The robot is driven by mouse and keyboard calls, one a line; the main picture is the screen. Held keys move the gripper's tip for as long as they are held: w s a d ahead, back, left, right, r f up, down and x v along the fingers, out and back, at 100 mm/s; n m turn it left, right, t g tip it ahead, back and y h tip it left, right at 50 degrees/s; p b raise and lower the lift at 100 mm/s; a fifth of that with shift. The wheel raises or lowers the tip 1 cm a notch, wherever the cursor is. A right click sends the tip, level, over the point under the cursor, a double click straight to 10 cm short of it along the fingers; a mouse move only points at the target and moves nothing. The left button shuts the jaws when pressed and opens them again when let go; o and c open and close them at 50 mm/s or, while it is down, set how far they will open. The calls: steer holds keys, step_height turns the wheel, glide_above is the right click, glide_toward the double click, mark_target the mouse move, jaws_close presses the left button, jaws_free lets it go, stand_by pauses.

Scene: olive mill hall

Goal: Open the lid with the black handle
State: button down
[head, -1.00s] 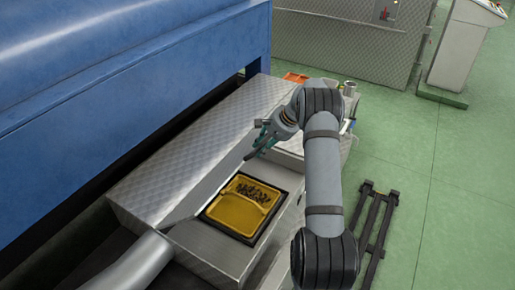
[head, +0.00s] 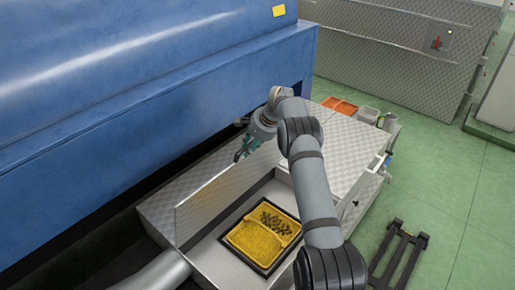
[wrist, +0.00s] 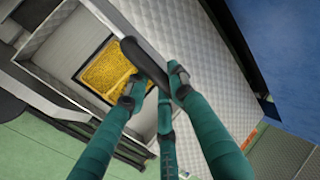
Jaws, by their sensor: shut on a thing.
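The lid (head: 225,192) is a metal panel raised steeply along the blue-machine side of an open metal box. Its black handle (wrist: 146,60) shows as a dark curved bar in the wrist view. My gripper (head: 243,150) is at the lid's upper edge, and its teal fingers (wrist: 158,84) are shut on the handle. In the head view the handle is mostly hidden by the gripper. Inside the box (head: 205,250) lies a yellow tray (head: 250,240) in a dark frame, with dark olives at its far end. The tray also shows in the wrist view (wrist: 105,68).
The large blue machine (head: 150,90) rises close behind the lid. An orange tray (head: 340,106) and small containers (head: 368,115) stand at the cabinet's far end. A black rack (head: 400,255) lies on the green floor at right. A grey pipe (head: 155,272) is at front left.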

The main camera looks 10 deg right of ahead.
stand_by(0.3)
steer(key=c, duration=1.5)
jaws_free()
steer(key=shift+r, duration=0.1)
steer(key=shift+c, duration=0.2)
steer(key=v, duration=1.2)
steer(key=shift+s, duration=0.1)
